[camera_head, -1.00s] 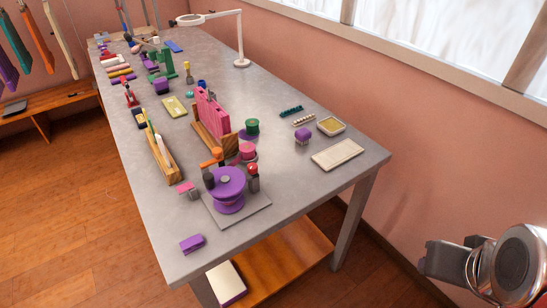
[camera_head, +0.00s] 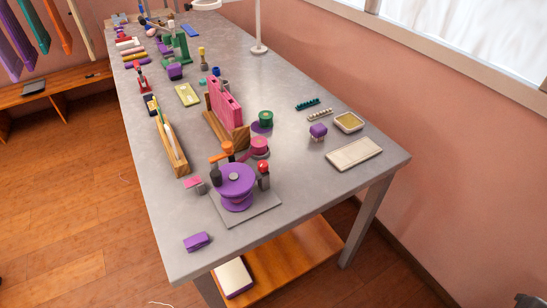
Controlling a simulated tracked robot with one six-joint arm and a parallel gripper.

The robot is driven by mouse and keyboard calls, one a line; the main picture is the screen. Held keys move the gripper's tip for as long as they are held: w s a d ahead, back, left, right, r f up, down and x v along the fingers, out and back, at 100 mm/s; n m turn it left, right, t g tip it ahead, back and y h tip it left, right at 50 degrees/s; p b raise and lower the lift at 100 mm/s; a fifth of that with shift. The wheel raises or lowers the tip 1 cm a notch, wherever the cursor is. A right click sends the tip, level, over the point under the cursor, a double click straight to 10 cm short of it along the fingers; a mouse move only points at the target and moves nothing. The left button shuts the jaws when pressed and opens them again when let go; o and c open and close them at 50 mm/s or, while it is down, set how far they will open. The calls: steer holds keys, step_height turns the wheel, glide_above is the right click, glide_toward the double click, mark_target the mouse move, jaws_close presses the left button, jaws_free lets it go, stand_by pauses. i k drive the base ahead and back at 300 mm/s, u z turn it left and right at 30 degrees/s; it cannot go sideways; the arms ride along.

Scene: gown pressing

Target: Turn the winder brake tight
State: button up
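The winder (camera_head: 236,180) stands near the front end of the grey table. It has a purple drum on a flat grey base plate (camera_head: 262,214). A dark post with an orange bar (camera_head: 222,152) stands at the drum's back left. A grey post with a red knob (camera_head: 264,167) stands at its right. The frame does not show which of these is the brake, or how tight it is. My gripper is not in view, and nothing touches the winder.
A wooden rack with pink boards (camera_head: 225,101) stands behind the winder. A wooden pen tray (camera_head: 178,156) is to its left. A purple block (camera_head: 196,241) lies near the front left edge. A pale pad (camera_head: 353,154) lies at right. Floor is clear along the left side.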

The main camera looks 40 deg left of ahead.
mark_target(262, 165)
steer(key=k, duration=1.3)
steer(key=u, duration=1.9)
steer(key=i, duration=0.85)
steer(key=z, duration=0.05)
